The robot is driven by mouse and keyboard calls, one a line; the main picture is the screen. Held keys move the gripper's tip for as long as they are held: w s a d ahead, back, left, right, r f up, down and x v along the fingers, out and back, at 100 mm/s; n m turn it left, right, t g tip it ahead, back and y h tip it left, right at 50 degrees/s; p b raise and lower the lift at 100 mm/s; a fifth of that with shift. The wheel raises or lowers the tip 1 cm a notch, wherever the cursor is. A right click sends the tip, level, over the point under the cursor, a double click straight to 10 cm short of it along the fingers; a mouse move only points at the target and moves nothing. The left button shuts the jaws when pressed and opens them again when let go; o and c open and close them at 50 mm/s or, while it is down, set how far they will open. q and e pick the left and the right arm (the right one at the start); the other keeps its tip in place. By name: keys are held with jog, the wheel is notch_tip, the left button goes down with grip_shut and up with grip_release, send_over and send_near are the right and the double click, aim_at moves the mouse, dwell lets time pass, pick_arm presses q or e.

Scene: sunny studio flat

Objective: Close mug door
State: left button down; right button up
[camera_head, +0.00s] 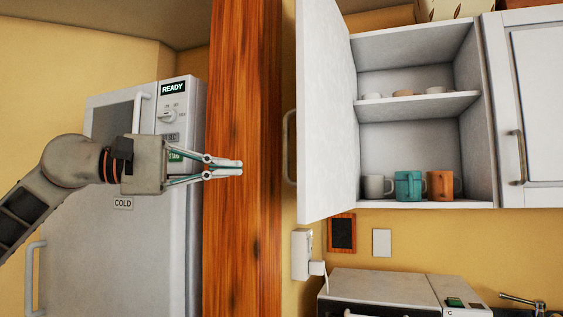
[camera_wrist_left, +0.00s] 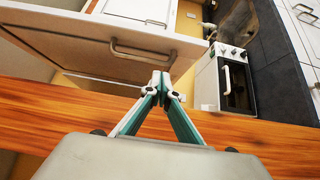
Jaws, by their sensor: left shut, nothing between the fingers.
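The mug cupboard (camera_head: 403,32) hangs on the wall in the head view. Its white door (camera_head: 327,110) stands open, swung out to the left, with a handle (camera_head: 290,147) at its left edge. The open door and its handle also show in the left wrist view (camera_wrist_left: 72,48). My right gripper is not in view.
A wooden post (camera_head: 244,60) stands between the fridge-like appliance (camera_head: 100,250) and the cupboard. A closed cupboard door (camera_head: 535,100) is at the right. A white appliance (camera_head: 380,285) stands below. A plug and socket (camera_head: 303,255) sit beneath the open door.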

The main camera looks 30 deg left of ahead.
aim_at(287, 168)
pick_arm(q)
jog(key=p+x, duration=0.2)
jog(key=x, duration=0.5)
jog(key=shift+s+d+r, duration=0.1)
jog(key=shift+r, duration=0.05)
jog(key=d, duration=0.3)
jog(key=shift+d+p, duration=0.2)
jog(key=shift+p, duration=0.2)
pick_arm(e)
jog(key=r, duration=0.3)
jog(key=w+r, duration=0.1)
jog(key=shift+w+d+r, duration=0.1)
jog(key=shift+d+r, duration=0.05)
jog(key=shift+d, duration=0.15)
pick_arm(q)
jog(key=shift+d, duration=0.1)
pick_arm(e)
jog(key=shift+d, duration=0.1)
